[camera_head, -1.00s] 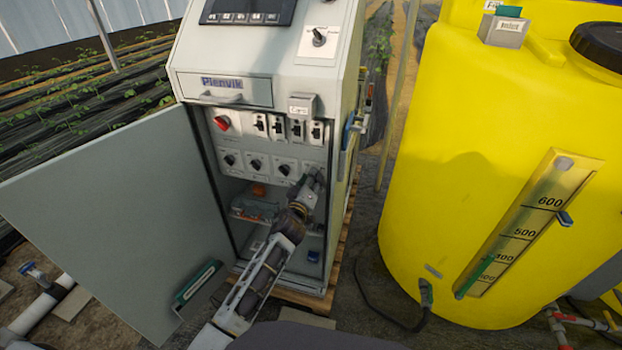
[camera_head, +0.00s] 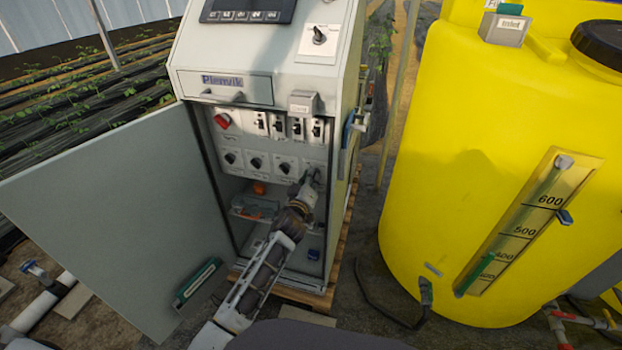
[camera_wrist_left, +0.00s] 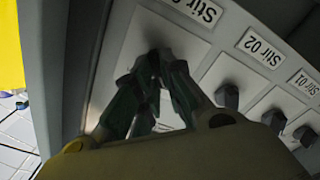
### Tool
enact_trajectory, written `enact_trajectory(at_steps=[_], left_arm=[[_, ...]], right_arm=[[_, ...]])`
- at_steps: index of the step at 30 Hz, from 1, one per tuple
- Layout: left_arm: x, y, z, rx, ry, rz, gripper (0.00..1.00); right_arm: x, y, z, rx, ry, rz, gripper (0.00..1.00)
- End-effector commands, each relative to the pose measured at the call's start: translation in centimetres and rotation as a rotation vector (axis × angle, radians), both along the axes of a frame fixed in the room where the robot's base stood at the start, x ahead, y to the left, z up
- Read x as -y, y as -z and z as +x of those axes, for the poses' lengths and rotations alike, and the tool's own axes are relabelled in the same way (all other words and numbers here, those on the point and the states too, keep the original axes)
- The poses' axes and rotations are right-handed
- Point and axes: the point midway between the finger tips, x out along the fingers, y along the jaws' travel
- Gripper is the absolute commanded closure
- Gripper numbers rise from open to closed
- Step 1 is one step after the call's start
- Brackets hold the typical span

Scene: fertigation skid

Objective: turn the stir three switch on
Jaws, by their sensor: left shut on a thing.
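The lower row of the cabinet has white plates with black rotary knobs. In the left wrist view, labels appear upside down: "Stir 02" over one knob (camera_wrist_left: 227,96) and "Stir 01" over another (camera_wrist_left: 273,121). In the head view my left gripper (camera_head: 311,178) covers the rightmost knob of the row. The knob's pointing direction cannot be told.
The cabinet door (camera_head: 110,220) stands open on the left. A red rotary switch (camera_head: 222,121) and several black switches (camera_head: 278,126) sit above the row. A large yellow tank (camera_head: 470,150) stands at right. The cabinet's right side wall (camera_wrist_left: 50,60) is close to my gripper.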

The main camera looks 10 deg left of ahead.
Motion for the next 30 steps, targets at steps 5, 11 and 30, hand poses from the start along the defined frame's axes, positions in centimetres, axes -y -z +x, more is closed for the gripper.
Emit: enact_trajectory(at_steps=[5, 11, 30], left_arm=[[0.0, 0.0, 0.0, 0.003, -0.001, 0.059, 1.0], [0.1, 0.0, 0.0, 0.012, -0.001, 0.157, 1.0], [0.3, 0.0, -0.1, 0.041, 0.0, 0.556, 1.0]], right_arm=[[0.0, 0.0, 0.2, 0.006, 0.0, 0.0, 0.6], [0.1, 0.4, 0.2, 0.009, 0.001, 0.0, 0.6], [0.7, 2.2, -0.4, 0.015, 0.005, -0.006, 0.6]])
